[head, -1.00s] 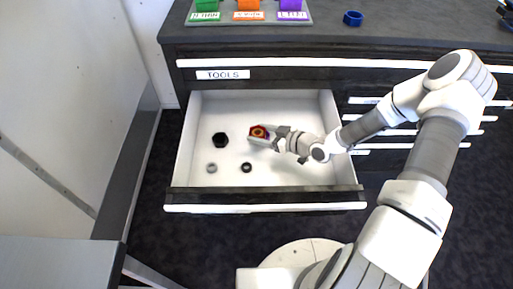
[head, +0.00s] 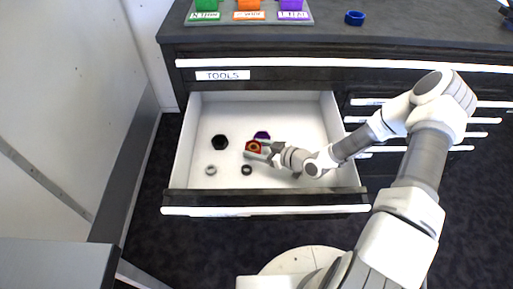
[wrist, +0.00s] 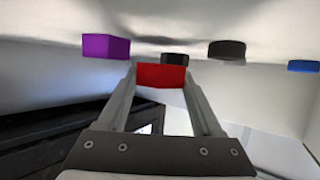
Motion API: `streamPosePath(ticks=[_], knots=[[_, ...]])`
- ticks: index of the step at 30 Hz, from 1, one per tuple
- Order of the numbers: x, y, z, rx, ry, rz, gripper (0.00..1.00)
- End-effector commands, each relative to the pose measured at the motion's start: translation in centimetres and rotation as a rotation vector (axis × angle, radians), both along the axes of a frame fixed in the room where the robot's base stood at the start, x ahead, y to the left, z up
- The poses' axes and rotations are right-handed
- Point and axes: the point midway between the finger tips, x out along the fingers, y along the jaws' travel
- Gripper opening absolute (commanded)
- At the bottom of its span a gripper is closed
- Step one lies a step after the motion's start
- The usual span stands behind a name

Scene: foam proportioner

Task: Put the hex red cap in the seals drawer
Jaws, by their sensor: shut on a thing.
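The hex red cap (head: 253,146) is in my gripper (head: 258,151), over the white inside of an open drawer (head: 300,174). In the wrist view, the red cap (wrist: 161,76) sits between the two fingertips (wrist: 160,80), and my gripper is shut on it. The drawer is pulled out below the front labelled TOOLS (head: 222,75). No label shows on the open drawer's own front, so I cannot tell its name. I cannot tell whether the cap touches the drawer floor.
In the drawer lie a purple hex piece (head: 262,135), a black hex piece (head: 220,142), a grey ring (head: 211,170) and a black ring (head: 247,170). The drawer's left front and right side have free floor. A blue ring (head: 354,18) stands on the countertop.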

Motion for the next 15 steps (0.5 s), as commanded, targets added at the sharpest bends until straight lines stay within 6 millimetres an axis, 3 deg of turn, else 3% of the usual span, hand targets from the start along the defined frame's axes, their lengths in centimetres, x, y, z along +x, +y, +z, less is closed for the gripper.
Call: streamPosePath(ticks=[8, 9, 13, 15], knots=[[0.02, 0.00, -0.57, 0.001, -0.001, 0.000, 0.07], [0.01, 0.00, -0.59, 0.000, 0.000, 0.000, 0.70], [0.01, -0.01, -0.58, 0.000, 0.000, 0.000, 0.94], [0.01, -0.02, -0.59, 0.000, 0.000, 0.000, 0.97]])
